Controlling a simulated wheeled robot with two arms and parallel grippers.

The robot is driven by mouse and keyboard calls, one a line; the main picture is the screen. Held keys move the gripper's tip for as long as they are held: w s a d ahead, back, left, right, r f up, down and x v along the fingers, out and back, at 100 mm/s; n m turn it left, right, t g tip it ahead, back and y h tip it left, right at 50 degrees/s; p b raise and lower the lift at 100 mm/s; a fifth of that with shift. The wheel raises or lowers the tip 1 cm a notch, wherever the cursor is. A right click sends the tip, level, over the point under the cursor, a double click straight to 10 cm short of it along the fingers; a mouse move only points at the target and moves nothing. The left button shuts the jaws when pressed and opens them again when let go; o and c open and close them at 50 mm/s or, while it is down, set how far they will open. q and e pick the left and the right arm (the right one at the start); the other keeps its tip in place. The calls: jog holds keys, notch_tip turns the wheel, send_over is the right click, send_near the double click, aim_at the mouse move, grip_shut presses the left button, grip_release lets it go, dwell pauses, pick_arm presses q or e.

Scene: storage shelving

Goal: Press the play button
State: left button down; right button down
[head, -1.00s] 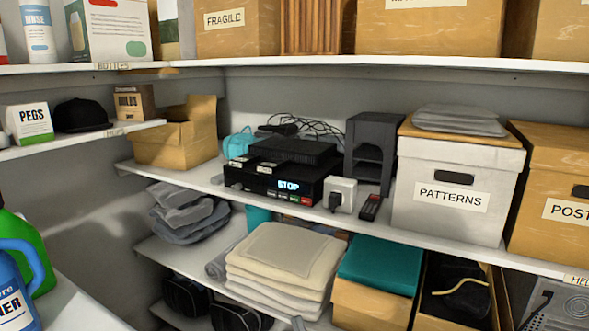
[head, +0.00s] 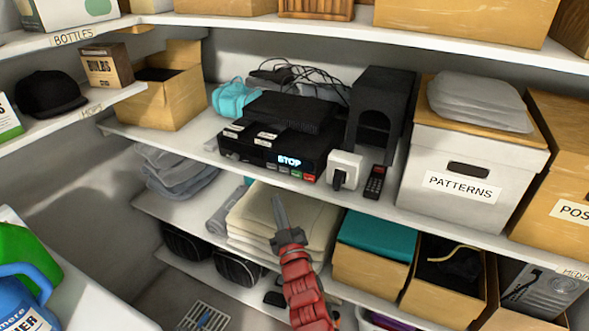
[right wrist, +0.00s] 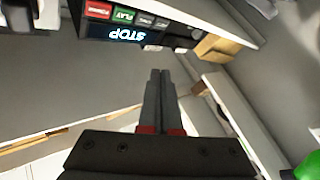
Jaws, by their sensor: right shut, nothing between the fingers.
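A black media player (head: 255,150) sits on the middle shelf with a lit display reading STOP. Its green play button (head: 296,174) is on the lower front, beside the red power button (head: 308,178). In the right wrist view the play button (right wrist: 123,15) appears upside down near the top, labelled PLAY. My right gripper (head: 277,200) is shut and empty, in front of and below the player, apart from it. In the right wrist view its closed fingertips (right wrist: 160,75) point toward the area below the display. My left gripper is not in view.
A white PATTERNS box (head: 465,185) is further right. Folded cream towels (head: 245,215) lie on the shelf below, behind my right gripper.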

aim_at(293, 186)
jog(key=shift+w+f, duration=0.15)
jog(key=shift+w, duration=0.05)
jog(key=shift+w+d+p, duration=0.1)
jog(key=shift+w+d, duration=0.65)
jog(key=shift+w, duration=0.5)
jog(key=shift+w+d+p, duration=0.15)
jog(key=shift+w+d, duration=0.55)
jog(key=shift+w, duration=0.6)
jog(key=shift+w+d+p, duration=0.1)
jog(key=shift+w+d, duration=0.65)
jog(key=shift+w, duration=0.5)
jog(key=shift+w+d, duration=0.15)
jog(key=shift+w, duration=0.15)
jog(key=shift+w+d, duration=0.2)
jog(key=shift+w, duration=0.15)
jog(key=shift+s+a, duration=0.1)
jog(key=shift+s, duration=0.05)
jog(key=shift+s+a, duration=0.25)
jog(key=shift+s, duration=0.3)
